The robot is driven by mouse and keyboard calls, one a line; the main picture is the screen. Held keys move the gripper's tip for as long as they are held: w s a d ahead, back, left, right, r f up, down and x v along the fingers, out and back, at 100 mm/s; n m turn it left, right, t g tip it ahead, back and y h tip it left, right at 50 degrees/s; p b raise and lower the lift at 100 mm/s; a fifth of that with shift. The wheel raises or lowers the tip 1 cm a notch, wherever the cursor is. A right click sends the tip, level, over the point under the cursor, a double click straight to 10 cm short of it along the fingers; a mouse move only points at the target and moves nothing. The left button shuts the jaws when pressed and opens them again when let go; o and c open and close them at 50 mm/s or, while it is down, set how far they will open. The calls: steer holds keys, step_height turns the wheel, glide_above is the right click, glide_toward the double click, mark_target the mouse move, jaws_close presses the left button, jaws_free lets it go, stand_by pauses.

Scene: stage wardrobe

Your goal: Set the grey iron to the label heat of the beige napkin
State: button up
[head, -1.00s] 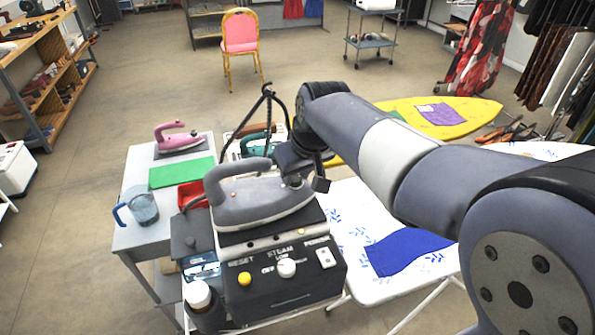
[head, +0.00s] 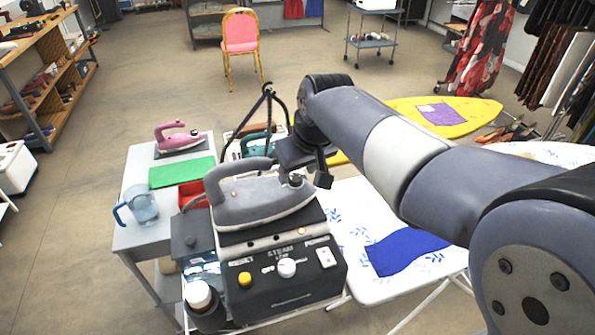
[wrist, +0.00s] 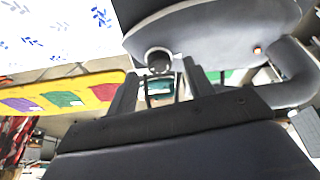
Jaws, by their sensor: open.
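The grey iron (head: 262,207) rests on top of a dark steam station (head: 285,278) with a yellow button, a white knob and a white switch. A round dark knob with a pale rim (wrist: 158,60) sits at one end of the iron in the wrist view. My gripper (head: 318,174) is beside that end of the iron. Its two fingers (wrist: 160,88) are apart and empty, with the knob just beyond the gap between them; contact cannot be told. I cannot make out a beige napkin or its label in either view.
A white ironing board (head: 350,218) with a blue cloth (head: 402,252) stands right of the station. A yellow board (head: 465,125) carries a purple cloth (head: 440,114). A grey table (head: 128,235) holds a pink iron (head: 178,136), green cloth (head: 182,172) and blue-handled jug (head: 143,207). Open floor lies behind.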

steer(key=v, duration=0.9)
steer(key=shift+r, duration=0.25)
steer(key=shift+s+f, duration=0.1)
steer(key=x, duration=1)
steer(key=shift+f, duration=0.3)
steer(key=shift+n, duration=0.3)
